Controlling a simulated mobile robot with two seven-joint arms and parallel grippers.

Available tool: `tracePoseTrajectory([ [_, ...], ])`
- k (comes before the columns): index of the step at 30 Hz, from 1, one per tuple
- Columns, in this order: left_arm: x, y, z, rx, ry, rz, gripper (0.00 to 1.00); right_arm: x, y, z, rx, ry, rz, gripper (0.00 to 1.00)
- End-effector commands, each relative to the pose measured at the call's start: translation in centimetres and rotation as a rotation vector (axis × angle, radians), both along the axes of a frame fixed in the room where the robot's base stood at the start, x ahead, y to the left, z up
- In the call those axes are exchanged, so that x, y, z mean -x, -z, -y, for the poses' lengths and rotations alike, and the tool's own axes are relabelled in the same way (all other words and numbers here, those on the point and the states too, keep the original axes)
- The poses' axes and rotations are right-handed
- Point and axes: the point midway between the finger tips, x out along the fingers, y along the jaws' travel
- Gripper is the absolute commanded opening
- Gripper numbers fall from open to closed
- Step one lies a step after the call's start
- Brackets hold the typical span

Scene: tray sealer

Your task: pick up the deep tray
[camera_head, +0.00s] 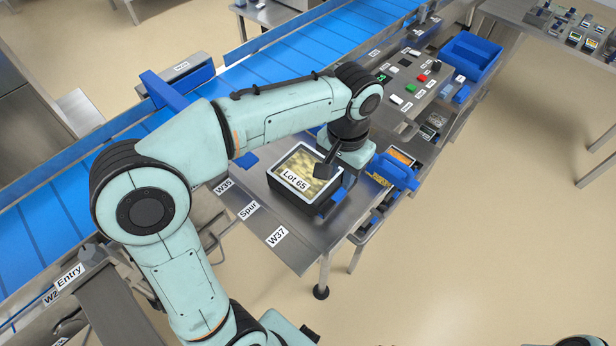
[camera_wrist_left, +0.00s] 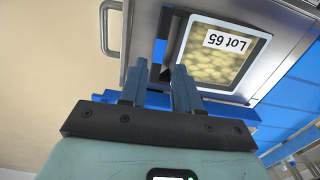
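The deep tray (camera_head: 306,203) is black with a pale rim, a clear top over yellowish contents and a "Lot 65" label. It stands on the steel side table beside the conveyor. In the left wrist view the tray (camera_wrist_left: 222,55) lies just beyond the fingers. My left gripper (camera_head: 326,168) is at the tray's right side in the head view, partly hidden by its own wrist. In the left wrist view the left gripper's fingers (camera_wrist_left: 158,78) are apart, with one finger overlapping the tray's near corner. Contact cannot be told. My right gripper is out of view.
The steel table (camera_head: 307,250) has labels W35, Spur and W37. A blue conveyor (camera_head: 300,58) runs behind it. A control panel (camera_head: 413,85) with coloured buttons and a blue bin (camera_head: 471,60) are at the upper right. Blue parts stand close to the tray. Open floor lies at the right.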

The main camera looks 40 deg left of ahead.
Motion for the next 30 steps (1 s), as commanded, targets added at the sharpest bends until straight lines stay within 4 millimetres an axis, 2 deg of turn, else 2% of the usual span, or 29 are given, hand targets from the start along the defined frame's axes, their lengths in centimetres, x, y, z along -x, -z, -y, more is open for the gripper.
tracePoseTrajectory([
  [1,0.1,1.3,0.0,0.000,-0.001,-0.005,0.32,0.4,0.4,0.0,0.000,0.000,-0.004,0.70],
  [3,0.1,2.3,0.0,0.000,-0.001,-0.005,0.32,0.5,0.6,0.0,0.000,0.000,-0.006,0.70],
  [11,-0.1,4.2,0.0,0.001,0.000,-0.001,0.32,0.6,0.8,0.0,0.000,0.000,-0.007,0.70],
  [19,-0.3,8.1,0.0,0.000,-0.001,-0.003,0.32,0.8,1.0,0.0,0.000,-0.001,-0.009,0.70],
  [22,-0.3,8.7,0.0,0.001,-0.001,-0.001,0.32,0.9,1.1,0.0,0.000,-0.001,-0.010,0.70],
  [29,-0.3,8.8,0.0,0.001,-0.001,0.001,0.32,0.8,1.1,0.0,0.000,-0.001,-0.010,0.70],
  [30,-0.3,8.8,0.0,0.001,-0.001,0.001,0.19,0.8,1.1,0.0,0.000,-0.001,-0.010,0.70],
])
